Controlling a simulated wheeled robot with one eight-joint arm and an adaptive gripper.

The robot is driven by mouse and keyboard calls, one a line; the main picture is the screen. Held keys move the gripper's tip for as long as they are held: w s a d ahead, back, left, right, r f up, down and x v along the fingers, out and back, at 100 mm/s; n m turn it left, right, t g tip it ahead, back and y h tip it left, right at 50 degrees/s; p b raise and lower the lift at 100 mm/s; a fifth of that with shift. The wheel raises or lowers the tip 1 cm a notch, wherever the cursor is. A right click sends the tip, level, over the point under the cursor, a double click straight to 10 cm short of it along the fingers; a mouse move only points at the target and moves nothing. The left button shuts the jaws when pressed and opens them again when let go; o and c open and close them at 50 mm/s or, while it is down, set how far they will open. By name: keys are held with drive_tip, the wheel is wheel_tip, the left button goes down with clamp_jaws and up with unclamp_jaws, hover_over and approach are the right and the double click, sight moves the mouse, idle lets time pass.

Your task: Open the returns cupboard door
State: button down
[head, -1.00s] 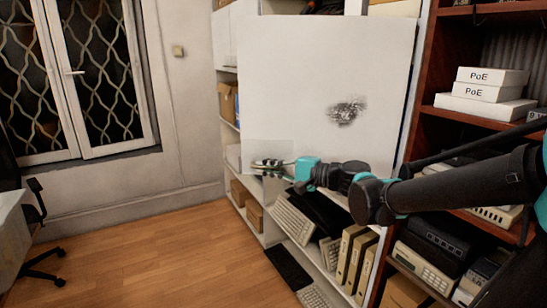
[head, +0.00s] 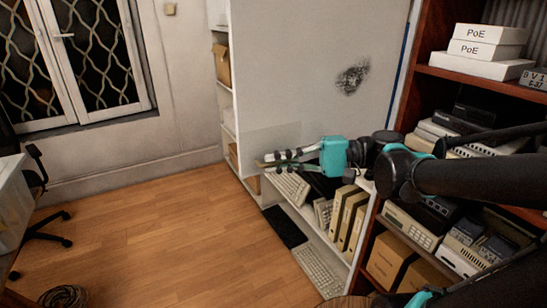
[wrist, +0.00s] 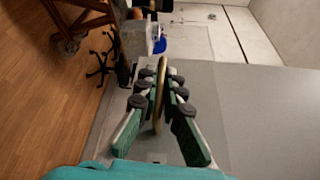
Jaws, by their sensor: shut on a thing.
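The cupboard door is a plain pale panel (head: 300,65) with a dark smudged patch, filling the upper middle of the head view. Its lower edge runs at a different angle from the shelf front below, so it looks swung out; the exact opening is hard to judge. My gripper (head: 280,158) is at its lower left part. In the wrist view, my gripper (wrist: 158,85) is shut on a slim brass-coloured handle (wrist: 158,95), which stands between the fingers. The panel also shows in the wrist view (wrist: 255,120).
Open lower shelves hold binders (head: 348,215) and keyboards (head: 293,188). A dark red rack (head: 425,55) with boxes and devices stands close on the right. A chair (head: 38,205) and white table (head: 10,210) are at left.

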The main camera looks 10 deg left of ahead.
idle(0.3)
drive_tip(key=c, duration=1.6)
unclamp_jaws()
drive_tip(key=shift+c, duration=0.2)
drive_tip(key=v, duration=0.7)
drive_tip(key=shift+d, duration=0.3)
